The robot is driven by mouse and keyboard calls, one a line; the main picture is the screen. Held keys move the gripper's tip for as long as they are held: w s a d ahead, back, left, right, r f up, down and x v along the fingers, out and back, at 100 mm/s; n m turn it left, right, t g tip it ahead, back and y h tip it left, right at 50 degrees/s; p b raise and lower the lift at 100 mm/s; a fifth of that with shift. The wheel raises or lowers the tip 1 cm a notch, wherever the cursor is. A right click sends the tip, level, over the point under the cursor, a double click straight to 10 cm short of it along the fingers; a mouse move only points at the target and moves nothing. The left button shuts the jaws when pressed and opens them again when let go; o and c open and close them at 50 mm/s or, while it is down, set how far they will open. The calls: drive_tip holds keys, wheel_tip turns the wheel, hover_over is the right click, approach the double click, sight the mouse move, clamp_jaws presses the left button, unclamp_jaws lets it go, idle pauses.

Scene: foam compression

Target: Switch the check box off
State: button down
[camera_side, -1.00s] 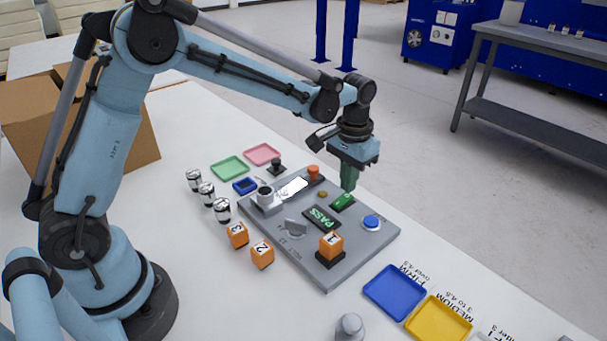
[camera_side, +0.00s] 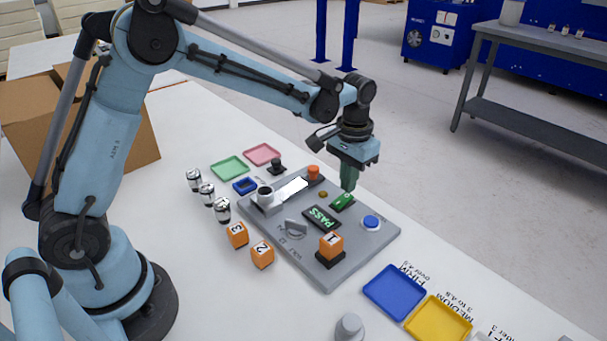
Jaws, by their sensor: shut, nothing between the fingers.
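The check box is a grey panel (camera_side: 375,252) lying on the white table. Its small dark display (camera_side: 321,218) shows PASS in lit green letters. A green switch (camera_side: 342,202) sits near the panel's far edge. My gripper (camera_side: 349,189) points down with its fingers together and empty. The fingertips are right at the green switch, at its far end; I cannot tell whether they touch it. An orange block marked 1 (camera_side: 331,244) stands on a dark pad on the panel. A blue round button (camera_side: 371,222) and a grey knob (camera_side: 296,227) are also on the panel.
Orange blocks marked 3 (camera_side: 237,235) and 2 (camera_side: 262,254) stand left of the panel, near several silver-and-black cylinders (camera_side: 207,195). An orange knob (camera_side: 313,172) stands at the panel's far end. Blue (camera_side: 394,292) and yellow (camera_side: 438,321) trays lie to the right.

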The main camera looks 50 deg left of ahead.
sight(346, 196)
drive_tip(key=shift+f, duration=0.95)
idle(0.5)
drive_tip(key=shift+r, duration=3.55)
drive_tip(key=shift+s+r, duration=0.1)
drive_tip(key=s+a+r+t, duration=0.1)
drive_tip(key=s+a+t, duration=0.1)
drive_tip(key=s, duration=0.6)
drive_tip(key=s+a+r+t, duration=0.2)
drive_tip(key=s+t, duration=0.3)
drive_tip(key=s, duration=0.3)
drive_tip(key=shift+s+a, duration=0.35)
drive_tip(key=shift+a, duration=0.15)
drive_tip(key=shift+r, duration=0.15)
